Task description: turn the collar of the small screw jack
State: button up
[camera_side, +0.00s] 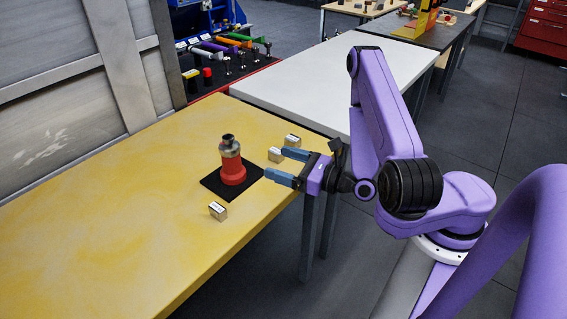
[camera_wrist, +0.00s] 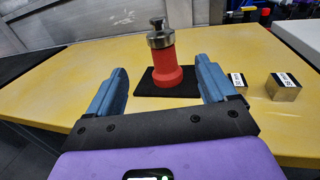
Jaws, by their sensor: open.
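The small screw jack (camera_side: 232,169) stands upright on a black mat (camera_side: 214,186) on the yellow table. It has a red body and a metal collar (camera_side: 229,147) with a darker knob on top. In the wrist view the red body (camera_wrist: 166,68) and the collar (camera_wrist: 160,39) show beyond my fingers, centred between them. My gripper (camera_side: 277,165) is open and empty, with two blue fingers pointing at the jack. It is to the right of the jack at the table's edge, apart from it. The wrist view also shows the open fingers (camera_wrist: 160,92).
Small labelled metal blocks stand near the mat: one in front (camera_side: 218,211) and two behind, (camera_side: 275,155) and (camera_side: 292,141), close to my far finger. A white table (camera_side: 320,90) adjoins behind. The yellow table's left part is clear.

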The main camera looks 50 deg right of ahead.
jog(key=shift+w, duration=0.1)
jog(key=n+g+y, duration=0.6)
jog(key=n+y, duration=0.1)
jog(key=y, duration=0.3)
send_near(222, 146)
jog(key=x, duration=1)
jog(key=shift+d+f, duration=0.1)
jog(key=shift+f, duration=0.25)
jog(key=shift+h, duration=0.3)
jog(key=c, duration=1)
